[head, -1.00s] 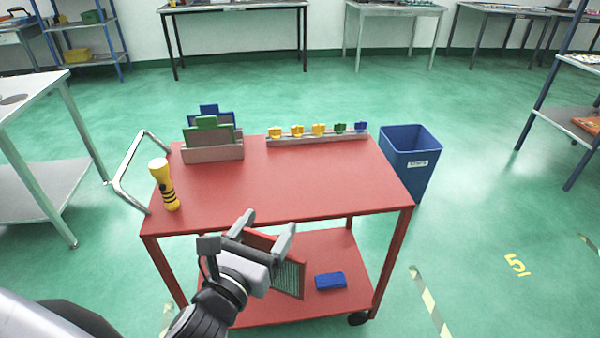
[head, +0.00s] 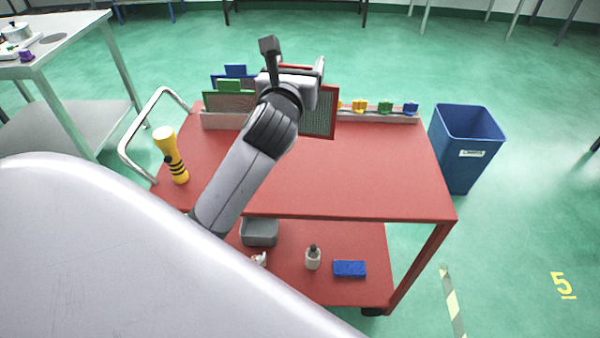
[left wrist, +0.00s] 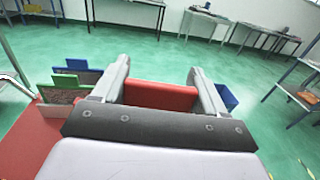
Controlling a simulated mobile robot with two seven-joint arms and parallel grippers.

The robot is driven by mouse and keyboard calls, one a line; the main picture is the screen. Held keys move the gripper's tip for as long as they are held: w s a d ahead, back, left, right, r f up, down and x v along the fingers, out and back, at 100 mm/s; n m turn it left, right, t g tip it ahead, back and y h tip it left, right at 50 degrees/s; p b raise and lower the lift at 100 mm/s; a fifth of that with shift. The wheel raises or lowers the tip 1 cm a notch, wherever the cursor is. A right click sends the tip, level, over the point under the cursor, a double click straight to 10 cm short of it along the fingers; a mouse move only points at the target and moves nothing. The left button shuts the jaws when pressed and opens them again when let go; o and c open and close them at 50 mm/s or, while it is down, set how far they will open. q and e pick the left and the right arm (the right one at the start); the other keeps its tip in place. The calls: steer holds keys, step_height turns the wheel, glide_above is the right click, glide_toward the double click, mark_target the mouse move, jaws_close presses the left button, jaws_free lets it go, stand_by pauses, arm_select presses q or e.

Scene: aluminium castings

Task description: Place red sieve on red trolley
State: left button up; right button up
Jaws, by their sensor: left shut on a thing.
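My left gripper (head: 300,72) is shut on the red sieve (head: 318,113), which has a red frame and a grey-green mesh. The sieve hangs over the rear part of the red trolley's top (head: 360,180), right of a rack (head: 222,121) holding a green sieve (head: 229,101) and a blue sieve (head: 235,71). Whether it touches the top cannot be told. In the left wrist view the red sieve (left wrist: 160,96) spans between the two fingers, and the green sieve (left wrist: 68,82) stands to the left. My right gripper is not in view.
A yellow torch (head: 170,155) stands at the trolley's left edge. A rail (head: 390,118) with coloured clips lies along the back. The lower shelf holds a grey tray (head: 259,232), a small bottle (head: 313,258) and a blue block (head: 349,268). A blue bin (head: 468,145) stands right. The top's front right is clear.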

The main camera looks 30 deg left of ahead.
arm_select(q)
steer(key=w+a+r+n+g+y, duration=0.1)
steer(key=a+r+n+y, duration=0.1)
steer(key=a+r, duration=0.25)
step_height(320, 180, down, 19)
steer(key=b, duration=0.5)
steer(key=shift+w+d+f, duration=0.15)
steer(key=shift+d, duration=0.1)
steer(key=shift+f, duration=0.15)
steer(key=o, duration=1.6)
